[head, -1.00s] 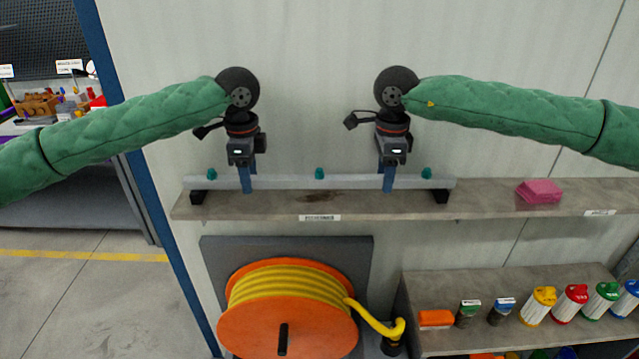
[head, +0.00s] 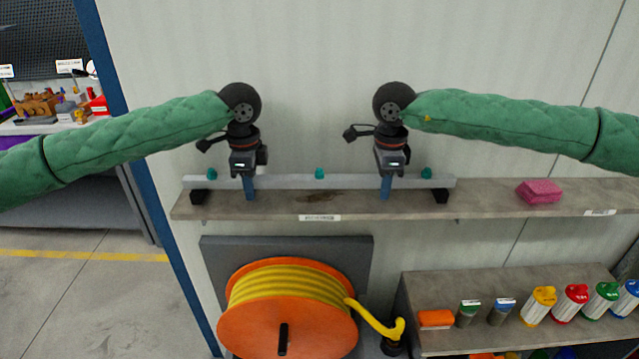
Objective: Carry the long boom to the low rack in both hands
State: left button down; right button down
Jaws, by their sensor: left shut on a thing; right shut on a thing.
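The long boom (head: 345,183) is a grey bar with several small teal knobs on it. It lies level along the upper shelf (head: 275,206), near black blocks at its two ends. My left gripper (head: 249,190) is shut on the boom left of its middle. My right gripper (head: 386,188) is shut on it right of its middle. Both grippers come down from above with blue fingers on the bar. I cannot tell which surface is the low rack.
A pink block (head: 539,191) sits on the shelf right of the boom. Below are an orange reel (head: 285,310) with yellow hose and a lower shelf (head: 425,290) with colored canisters (head: 570,304). A blue post (head: 150,180) stands left. The floor at left is clear.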

pick_arm(q)
jog(key=shift+r, duration=0.15)
pick_arm(e)
jog(key=shift+r, duration=0.15)
